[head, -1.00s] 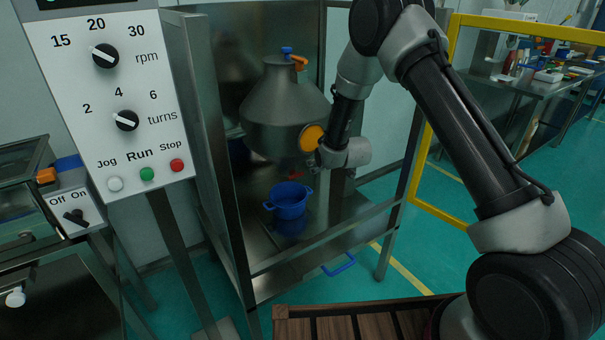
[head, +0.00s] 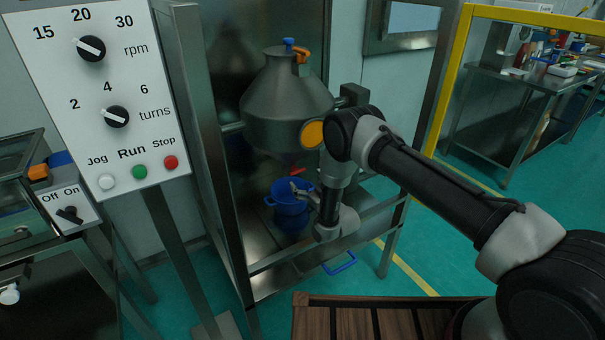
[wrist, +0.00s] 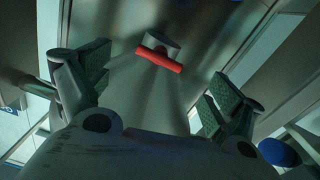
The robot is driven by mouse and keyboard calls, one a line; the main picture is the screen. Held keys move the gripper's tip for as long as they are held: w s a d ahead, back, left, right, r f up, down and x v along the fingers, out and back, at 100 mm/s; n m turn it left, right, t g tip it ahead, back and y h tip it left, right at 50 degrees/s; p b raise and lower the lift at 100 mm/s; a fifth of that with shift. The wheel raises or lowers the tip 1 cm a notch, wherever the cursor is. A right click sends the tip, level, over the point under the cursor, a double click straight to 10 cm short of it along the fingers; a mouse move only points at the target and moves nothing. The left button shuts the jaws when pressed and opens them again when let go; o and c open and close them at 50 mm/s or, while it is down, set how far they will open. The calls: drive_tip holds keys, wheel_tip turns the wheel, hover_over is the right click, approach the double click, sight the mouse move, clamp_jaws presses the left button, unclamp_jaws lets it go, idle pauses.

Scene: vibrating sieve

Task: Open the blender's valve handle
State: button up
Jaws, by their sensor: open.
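The blender's steel double-cone vessel (head: 288,105) hangs in a metal frame in the head view. Its small red valve handle (head: 297,170) shows under the vessel's lower end. In the wrist view the red handle (wrist: 158,60) is a bar across a grey valve end, near the top centre. My gripper (head: 300,187) is below the handle, by the rim of a blue pot, in the head view. In the wrist view my gripper (wrist: 162,80) is open, with one finger on each side of the handle's line. The handle lies ahead of the fingers, apart from them.
The blue pot (head: 286,208) stands on the frame's shelf under the vessel. A control panel (head: 100,95) with knobs and buttons is at left. Frame posts (head: 203,120) and a front rail (head: 275,258) border the space. A yellow guard rail (head: 455,75) stands at right.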

sight(296, 170)
drive_tip(key=x, duration=0.6)
drive_tip(key=shift+w, duration=0.2)
drive_tip(key=c, duration=0.9)
